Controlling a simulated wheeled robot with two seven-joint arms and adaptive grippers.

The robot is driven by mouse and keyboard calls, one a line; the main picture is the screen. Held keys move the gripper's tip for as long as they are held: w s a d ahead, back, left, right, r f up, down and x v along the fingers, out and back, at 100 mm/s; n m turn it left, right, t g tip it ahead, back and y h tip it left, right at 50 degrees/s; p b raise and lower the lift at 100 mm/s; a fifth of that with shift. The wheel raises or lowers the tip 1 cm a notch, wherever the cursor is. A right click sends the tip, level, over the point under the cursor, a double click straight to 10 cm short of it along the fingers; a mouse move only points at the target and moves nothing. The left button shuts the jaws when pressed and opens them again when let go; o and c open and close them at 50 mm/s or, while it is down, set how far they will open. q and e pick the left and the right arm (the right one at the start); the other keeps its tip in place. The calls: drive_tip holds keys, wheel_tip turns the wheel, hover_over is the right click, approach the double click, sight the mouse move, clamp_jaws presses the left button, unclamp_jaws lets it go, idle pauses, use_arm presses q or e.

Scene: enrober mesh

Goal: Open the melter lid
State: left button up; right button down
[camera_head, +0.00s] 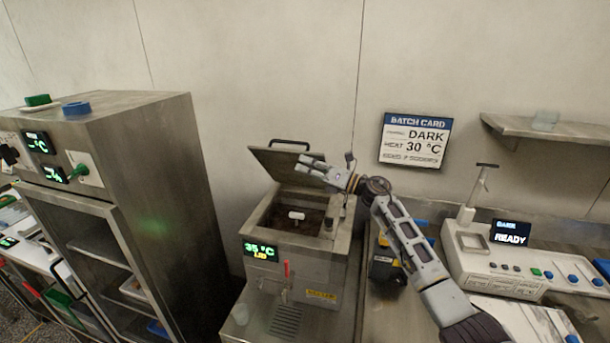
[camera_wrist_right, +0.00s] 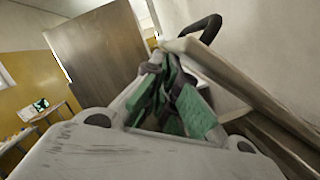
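The melter (camera_head: 310,258) stands in the middle, a steel box with a green display reading 35 °C and LID. Its lid (camera_head: 275,163) is raised and tilted back towards the wall, with the dark chamber (camera_head: 290,215) showing below. The lid's black handle (camera_head: 290,143) is at its top edge; the handle (camera_wrist_right: 205,27) and lid (camera_wrist_right: 235,75) also show in the right wrist view. My right gripper (camera_head: 306,163) is at the lid's right side, its green-padded fingers (camera_wrist_right: 160,70) drawn together beside the lid, clear of the handle. Contact with the lid is unclear. My left gripper is out of view.
A tall steel cabinet (camera_head: 150,180) stands to the left. A batch card (camera_head: 415,140) hangs on the wall. A white machine (camera_head: 500,262) with a READY display is at the right, under a shelf (camera_head: 555,130). A yellow and black object (camera_head: 385,262) sits behind my right arm.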

drive_tip(key=shift+w+d+r, duration=0.15)
drive_tip(key=shift+w+r, duration=0.3)
drive_tip(key=shift+r, duration=0.1)
drive_tip(key=shift+w+d+r, duration=0.15)
drive_tip(key=shift+w+r, duration=0.25)
drive_tip(key=shift+r, duration=0.1)
drive_tip(key=shift+w+d+r+m+t, duration=0.2)
drive_tip(key=shift+w+r+m, duration=0.2)
drive_tip(key=shift+w+r, duration=0.2)
drive_tip(key=shift+w+d+r+m+t, duration=0.1)
drive_tip(key=shift+w+d+r+m, duration=0.1)
drive_tip(key=shift+w+r+m, duration=0.3)
drive_tip(key=shift+h, duration=0.3)
drive_tip(key=shift+w+d+r+b, duration=0.2)
drive_tip(key=shift+w+r, duration=0.15)
drive_tip(key=shift+w, duration=0.3)
drive_tip(key=shift+w+d+r+b, duration=0.25)
drive_tip(key=shift+w+r, duration=0.15)
drive_tip(key=shift+w, duration=0.3)
drive_tip(key=shift+w+d+r+b, duration=0.2)
drive_tip(key=shift+w+r, duration=0.15)
drive_tip(key=shift+w, duration=0.3)
drive_tip(key=shift+v, duration=1.1)
drive_tip(key=v, duration=0.9)
drive_tip(key=shift+s+d+f, duration=0.2)
drive_tip(key=shift+d, duration=0.1)
